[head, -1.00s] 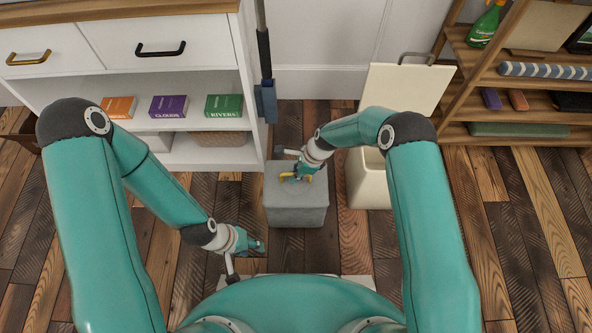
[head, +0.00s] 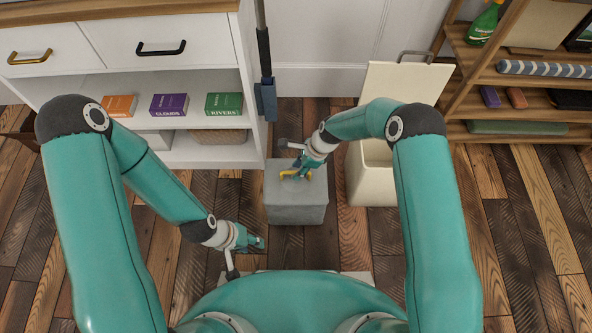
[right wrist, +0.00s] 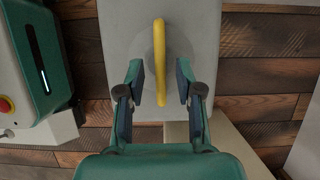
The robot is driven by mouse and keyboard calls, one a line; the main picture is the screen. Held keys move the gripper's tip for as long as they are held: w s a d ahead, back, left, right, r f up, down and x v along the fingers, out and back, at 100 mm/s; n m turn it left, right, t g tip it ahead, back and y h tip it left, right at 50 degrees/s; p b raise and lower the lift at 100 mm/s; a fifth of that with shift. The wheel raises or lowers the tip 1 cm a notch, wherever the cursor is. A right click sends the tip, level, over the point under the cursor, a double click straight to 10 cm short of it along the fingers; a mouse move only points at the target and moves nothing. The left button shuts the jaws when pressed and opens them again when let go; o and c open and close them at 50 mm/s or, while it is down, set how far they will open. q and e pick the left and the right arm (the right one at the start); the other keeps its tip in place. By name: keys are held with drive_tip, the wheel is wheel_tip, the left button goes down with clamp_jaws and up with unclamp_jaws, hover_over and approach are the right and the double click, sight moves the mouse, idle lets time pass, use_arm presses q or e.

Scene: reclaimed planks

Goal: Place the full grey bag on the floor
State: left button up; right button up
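The grey bag (head: 297,206) stands upright on the wooden floor, left of the cream bin. Its yellow handle (head: 292,174) sticks up from the top. In the right wrist view the bag (right wrist: 204,30) fills the upper middle, with the handle (right wrist: 160,45) standing between my fingers. My right gripper (head: 299,167) is just above the handle; in the wrist view its fingers (right wrist: 160,78) are open, with a gap on both sides of the handle. My left gripper (head: 259,243) hangs empty over the floor, left of and nearer than the bag; its finger opening is too small to judge.
The cream bin (head: 357,187) stands open close to the bag's right. A white cabinet (head: 196,84) with books is at the back left; a wooden shelf (head: 519,130) is at the back right. A blue-grey tool (head: 266,98) hangs behind the bag. Floor at the right is clear.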

drive_tip(key=p+v, duration=0.2)
drive_tip(key=v, duration=0.7)
drive_tip(key=s+d+f+n, duration=0.1)
drive_tip(key=s+d+n, duration=0.3)
drive_tip(key=s+n, duration=0.4)
drive_tip(key=s+d+f+n, duration=0.2)
drive_tip(key=s+n, duration=0.6)
drive_tip(key=s, duration=0.8)
drive_tip(key=shift+d+t+h, duration=0.3)
drive_tip(key=shift+d, duration=0.7)
wheel_tip(320, 180, up, 26)
drive_tip(key=p, duration=2.6)
drive_tip(key=shift+r+p, duration=0.15)
drive_tip(key=shift+p, duration=0.2)
